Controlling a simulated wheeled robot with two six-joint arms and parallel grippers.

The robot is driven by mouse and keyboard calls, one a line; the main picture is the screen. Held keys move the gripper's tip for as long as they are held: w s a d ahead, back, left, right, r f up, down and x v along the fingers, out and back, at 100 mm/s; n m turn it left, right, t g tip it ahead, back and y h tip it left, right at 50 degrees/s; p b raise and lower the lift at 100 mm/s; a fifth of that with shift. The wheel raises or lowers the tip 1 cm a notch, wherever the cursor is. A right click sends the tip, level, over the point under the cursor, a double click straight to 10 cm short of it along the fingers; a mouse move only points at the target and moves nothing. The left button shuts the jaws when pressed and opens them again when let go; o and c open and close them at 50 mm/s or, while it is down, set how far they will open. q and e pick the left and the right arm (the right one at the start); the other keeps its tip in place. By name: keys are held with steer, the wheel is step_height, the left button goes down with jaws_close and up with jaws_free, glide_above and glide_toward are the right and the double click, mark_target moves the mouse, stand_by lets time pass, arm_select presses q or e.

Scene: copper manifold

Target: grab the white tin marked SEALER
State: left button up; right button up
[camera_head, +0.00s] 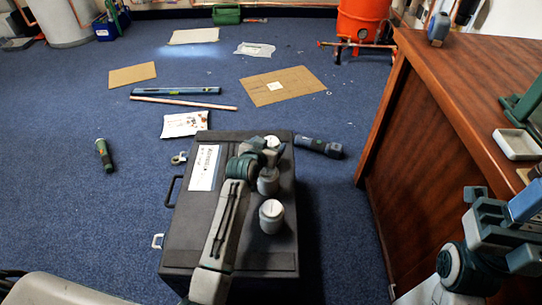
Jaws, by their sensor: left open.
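Three white tins are on the dark case (185,235): a near tin (271,217), a middle tin (268,183) and a far tin (272,141). Their labels are too small to read, so I cannot tell which is marked SEALER. My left gripper (272,156) is open above the case, between the middle and far tins, and partly hides both. I cannot tell whether it touches either. The near tin stands clear of it. My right gripper (497,215) is at the right by the wooden desk; its jaws do not show clearly.
A white label sheet (205,167) lies on the case, and a dark cylindrical tool (319,147) is at its far right corner. The wooden desk (430,140) blocks the right side. Cardboard (300,82), a level (175,91) and a flashlight (104,155) lie on the blue carpet.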

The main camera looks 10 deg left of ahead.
arm_select(q)
steer(key=shift+w+d+f, duration=0.1)
steer(key=shift+w+f, duration=0.15)
steer(key=shift+w, duration=0.3)
steer(key=c, duration=1.3)
steer(key=shift+r, duration=0.1)
steer(key=shift+c, duration=0.5)
